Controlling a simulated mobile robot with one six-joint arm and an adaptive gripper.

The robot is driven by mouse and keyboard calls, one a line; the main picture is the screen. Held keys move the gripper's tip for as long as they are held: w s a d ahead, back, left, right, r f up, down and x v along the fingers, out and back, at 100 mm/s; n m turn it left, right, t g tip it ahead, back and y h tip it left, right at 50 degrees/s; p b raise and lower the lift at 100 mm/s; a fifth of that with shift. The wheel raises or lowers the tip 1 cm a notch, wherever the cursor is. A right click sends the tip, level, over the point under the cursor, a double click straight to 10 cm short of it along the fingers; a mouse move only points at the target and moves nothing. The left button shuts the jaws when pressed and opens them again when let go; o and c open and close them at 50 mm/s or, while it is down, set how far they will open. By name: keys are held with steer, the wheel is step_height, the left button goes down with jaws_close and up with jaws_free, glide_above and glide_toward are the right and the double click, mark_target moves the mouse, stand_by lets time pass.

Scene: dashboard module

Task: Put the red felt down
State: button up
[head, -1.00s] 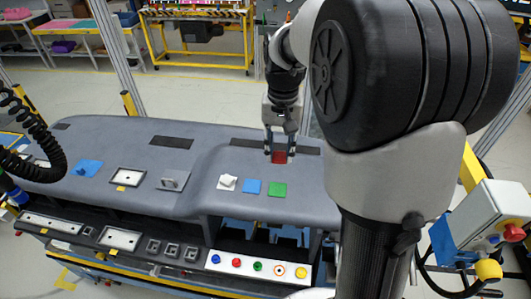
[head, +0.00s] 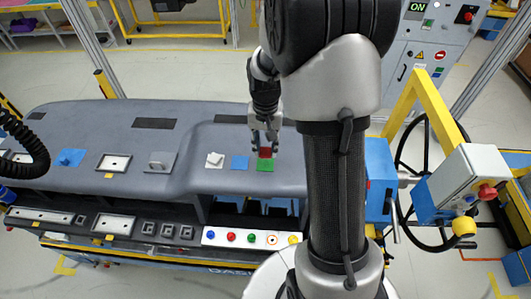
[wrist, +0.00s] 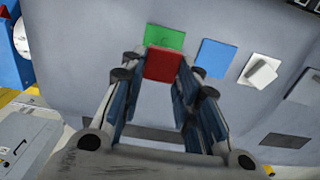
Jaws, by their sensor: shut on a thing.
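My gripper (head: 265,148) is shut on the red felt (head: 265,153), a small red square. It holds the felt over the grey dashboard (head: 110,130), close to the green square (head: 265,165). In the wrist view the red felt (wrist: 163,65) sits between the fingertips and covers part of the green square (wrist: 165,37). I cannot tell whether the felt touches the surface. A blue square (head: 240,162) lies left of the green one, and it shows to the right in the wrist view (wrist: 213,57).
A white piece (head: 215,160) lies left of the blue square. Another blue piece (head: 71,157) lies further left on the dashboard. A row of coloured buttons (head: 250,238) runs along the front. A grey control box (head: 460,180) stands at the right.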

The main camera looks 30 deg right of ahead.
mark_target(265, 149)
step_height(265, 149, down, 4)
steer(key=shift+f, duration=0.25)
steer(key=shift+f, duration=0.2)
steer(key=o, duration=0.7)
steer(key=shift+r, duration=0.1)
